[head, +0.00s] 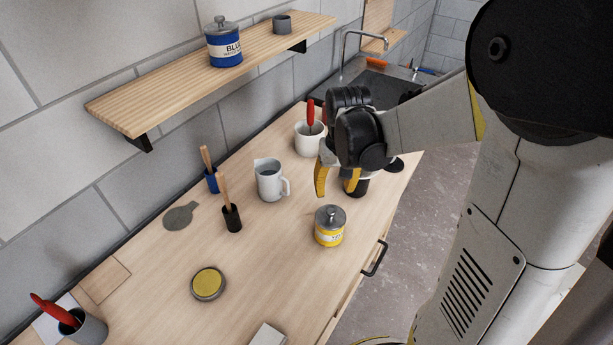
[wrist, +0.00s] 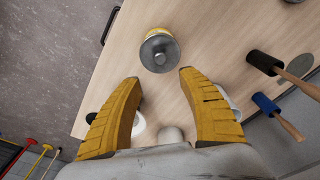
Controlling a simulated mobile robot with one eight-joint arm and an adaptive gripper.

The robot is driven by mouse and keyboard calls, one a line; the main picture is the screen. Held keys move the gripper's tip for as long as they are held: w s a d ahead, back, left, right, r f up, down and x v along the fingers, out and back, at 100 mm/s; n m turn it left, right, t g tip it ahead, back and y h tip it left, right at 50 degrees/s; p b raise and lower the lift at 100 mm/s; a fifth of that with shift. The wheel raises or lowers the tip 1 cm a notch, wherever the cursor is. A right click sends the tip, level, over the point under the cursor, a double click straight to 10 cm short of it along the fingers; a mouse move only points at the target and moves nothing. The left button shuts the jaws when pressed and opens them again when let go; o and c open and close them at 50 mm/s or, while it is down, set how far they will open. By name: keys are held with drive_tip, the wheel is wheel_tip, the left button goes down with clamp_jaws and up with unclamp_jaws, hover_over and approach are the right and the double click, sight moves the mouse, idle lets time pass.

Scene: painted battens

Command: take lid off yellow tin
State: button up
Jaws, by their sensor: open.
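The yellow tin (head: 329,235) stands upright on the wooden counter, with its grey knobbed lid (head: 330,216) on top. In the wrist view the lid (wrist: 159,52) is seen from above, with a little of the yellow tin (wrist: 157,31) showing past its edge. My gripper (head: 335,188) has yellow fingers and is above the counter, behind the tin in the head view. In the wrist view my gripper (wrist: 160,76) is open and empty, its fingers apart, with the lid just beyond the fingertips and not between them.
A white jug (head: 269,180), a white pot (head: 309,138) and two brushes (head: 231,212) stand near the tin. A round yellow-topped disc (head: 208,284) lies on the counter. A blue tin (head: 224,44) sits on the wall shelf (head: 170,83).

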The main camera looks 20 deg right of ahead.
drive_tip(key=b, duration=0.1)
hover_over(331, 211)
drive_tip(key=f, duration=0.4)
drive_tip(key=shift+s+d+f, duration=0.15)
drive_tip(key=shift+s, duration=0.1)
drive_tip(key=f, duration=0.2)
drive_tip(key=f+b, duration=0.1)
drive_tip(key=f, duration=0.2)
drive_tip(key=shift+w+f+b, duration=0.3)
drive_tip(key=shift+f+b, duration=0.1)
drive_tip(key=shift+r, duration=0.1)
clamp_jaws()
